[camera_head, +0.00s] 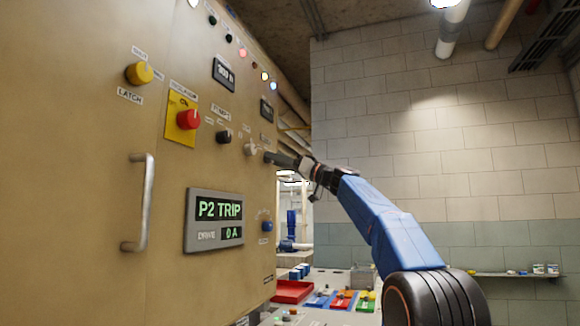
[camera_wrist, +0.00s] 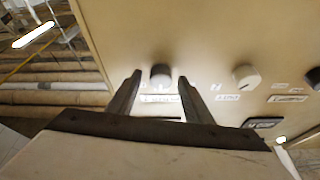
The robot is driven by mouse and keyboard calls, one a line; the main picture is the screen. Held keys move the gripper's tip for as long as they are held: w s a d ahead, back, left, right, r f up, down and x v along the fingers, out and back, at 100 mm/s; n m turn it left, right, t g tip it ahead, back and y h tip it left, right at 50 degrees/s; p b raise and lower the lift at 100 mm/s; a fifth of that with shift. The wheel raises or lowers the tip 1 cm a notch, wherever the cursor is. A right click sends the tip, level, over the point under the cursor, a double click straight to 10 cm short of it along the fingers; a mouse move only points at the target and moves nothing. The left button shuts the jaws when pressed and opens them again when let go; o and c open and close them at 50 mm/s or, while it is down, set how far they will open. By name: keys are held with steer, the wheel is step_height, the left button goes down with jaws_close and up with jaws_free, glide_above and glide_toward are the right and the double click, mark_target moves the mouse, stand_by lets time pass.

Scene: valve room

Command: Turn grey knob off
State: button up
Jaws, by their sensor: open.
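The grey knob (camera_wrist: 161,75) is on the beige cabinet face and shows between my fingertips in the wrist view. My gripper (camera_wrist: 160,78) is open, with one finger to each side of this knob; I see no finger touching it. Whether the tips reach fully around the knob is hard to tell. In the head view my gripper (camera_head: 272,158) is at the cabinet's right edge and hides the grey knob. A paler cream knob (camera_wrist: 246,76) is beside it; it also shows in the head view (camera_head: 251,149).
The cabinet also carries a black knob (camera_head: 223,136), a red knob (camera_head: 188,119) on a yellow plate, a yellow knob (camera_head: 139,73), a blue knob (camera_head: 267,226) and a protruding handle (camera_head: 136,202). A display (camera_head: 215,220) reads P2 TRIP. A bench with coloured trays (camera_head: 292,291) stands behind.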

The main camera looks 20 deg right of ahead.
steer(key=v, duration=1.7)
